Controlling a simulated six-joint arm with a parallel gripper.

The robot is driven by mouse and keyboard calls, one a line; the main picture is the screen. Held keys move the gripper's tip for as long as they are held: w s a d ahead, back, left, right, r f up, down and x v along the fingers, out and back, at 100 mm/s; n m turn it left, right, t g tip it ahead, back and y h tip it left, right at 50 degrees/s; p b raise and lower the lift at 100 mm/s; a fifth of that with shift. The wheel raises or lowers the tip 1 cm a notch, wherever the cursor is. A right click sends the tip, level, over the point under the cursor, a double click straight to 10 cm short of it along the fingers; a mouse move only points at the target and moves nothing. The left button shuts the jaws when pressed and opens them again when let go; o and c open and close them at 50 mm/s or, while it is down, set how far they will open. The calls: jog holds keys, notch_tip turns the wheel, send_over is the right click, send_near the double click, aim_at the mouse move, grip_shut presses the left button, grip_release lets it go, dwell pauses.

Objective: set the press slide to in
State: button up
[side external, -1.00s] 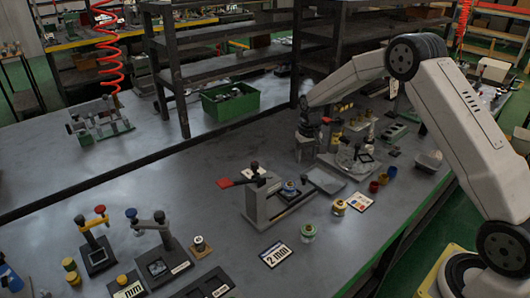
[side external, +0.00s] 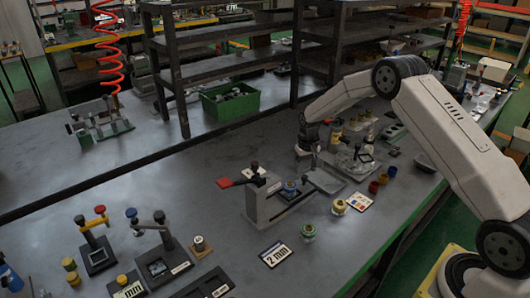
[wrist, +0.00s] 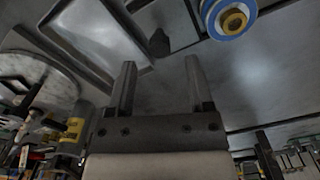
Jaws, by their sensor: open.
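The press (side external: 270,203) stands mid-bench, a grey metal fixture with a red lever (side external: 224,182) and a black knob (side external: 254,166) on top.
A shallow grey tray (side external: 326,181) lies right of the press; it also shows in the wrist view (wrist: 110,38). A clear fixture (side external: 352,163) stands beyond it. The bench left of the press is open.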

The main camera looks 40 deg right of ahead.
aim_at(304, 176)
jog(key=shift+f, duration=1.55)
jog(key=shift+c, duration=0.3)
grip_shut()
